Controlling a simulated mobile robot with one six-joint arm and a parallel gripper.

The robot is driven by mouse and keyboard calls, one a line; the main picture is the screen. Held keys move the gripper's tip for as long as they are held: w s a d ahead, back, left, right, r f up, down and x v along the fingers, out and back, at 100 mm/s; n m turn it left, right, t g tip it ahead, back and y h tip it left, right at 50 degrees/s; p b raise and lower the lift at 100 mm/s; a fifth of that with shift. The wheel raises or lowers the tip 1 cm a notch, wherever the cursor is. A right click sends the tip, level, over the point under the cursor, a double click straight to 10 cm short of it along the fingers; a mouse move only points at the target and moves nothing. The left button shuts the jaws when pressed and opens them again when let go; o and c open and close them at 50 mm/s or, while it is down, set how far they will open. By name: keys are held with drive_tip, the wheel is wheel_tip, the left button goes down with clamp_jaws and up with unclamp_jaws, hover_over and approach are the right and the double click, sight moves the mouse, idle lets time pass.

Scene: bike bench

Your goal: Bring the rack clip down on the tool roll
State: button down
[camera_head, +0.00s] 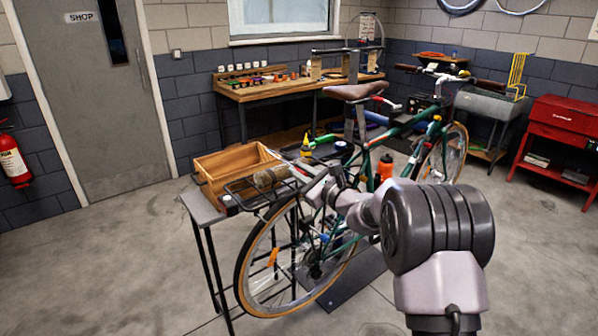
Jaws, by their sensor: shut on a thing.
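The tool roll (268,179), a small tan-brown bundle, lies on the black rear rack (240,198) of the green bicycle. My gripper (297,173) is just right of the roll, at the seat end of the rack, with my arm reaching in from the right. It is shut on the rack clip, a thin dark bar that is small and mostly hidden by the gripper. I cannot tell the clip's angle or whether it touches the roll.
A wooden crate (236,165) stands close behind the rack on a narrow grey bench (203,207). The saddle (357,91) rises to the right. Bottles and an orange flask (385,166) stand near my arm. The floor at left is clear.

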idle(0.3)
drive_tip(key=c, duration=1.4)
unclamp_jaws()
drive_tip(key=shift+w, duration=0.1)
drive_tip(key=p+v, duration=0.3)
drive_tip(key=v, duration=1.4)
drive_tip(key=shift+s+d, duration=0.2)
drive_tip(key=shift+s, duration=0.05)
